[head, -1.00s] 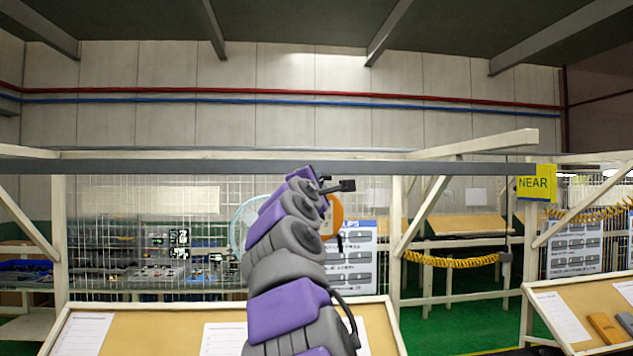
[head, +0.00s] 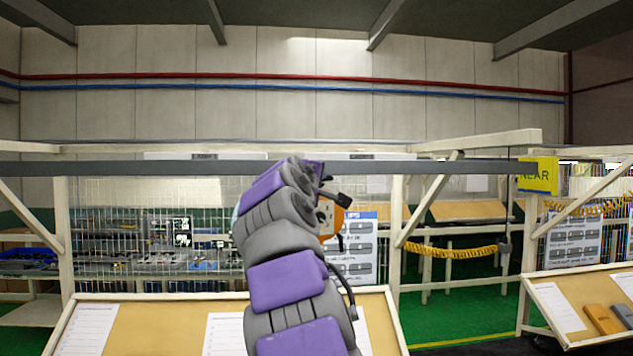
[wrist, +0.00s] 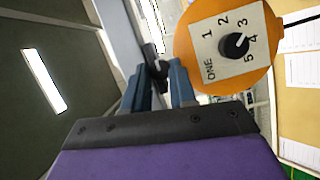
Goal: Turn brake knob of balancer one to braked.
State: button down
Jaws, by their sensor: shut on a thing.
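Balancer one is an orange round body (wrist: 185,52) with a white dial plate (wrist: 211,57) marked ONE and 1 to 5. A round black dial knob (wrist: 234,46) sits on the plate, its pale mark towards the 3 and 4 side. A small black brake knob (wrist: 152,54) sticks out at the balancer's left edge. My gripper (wrist: 158,72) is shut on this black knob, its blue-grey fingers on either side. How far the knob is turned I cannot tell. In the head view the orange balancer (head: 336,217) shows partly behind my arm.
A grey overhead rail (head: 450,168) crosses above the balancer. A sloped tan board (head: 185,332) with papers stands below my arm. A yellow NEAR sign (head: 538,175) and a yellow coiled hose (head: 450,252) are to the right. Mesh fencing stands behind.

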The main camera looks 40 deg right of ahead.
jog(key=shift+f, duration=0.15)
jog(key=c, duration=1.3)
grip_release()
jog(key=o, duration=0.3)
jog(key=shift+w+d, duration=0.15)
jog(key=shift+w, duration=0.05)
jog(key=shift+o, duration=0.4)
jog(key=shift+s, duration=0.1)
jog(key=b+v, duration=0.1)
jog(key=v, duration=1.6)
jog(key=shift+s+b, duration=0.1)
jog(key=shift+b, duration=0.2)
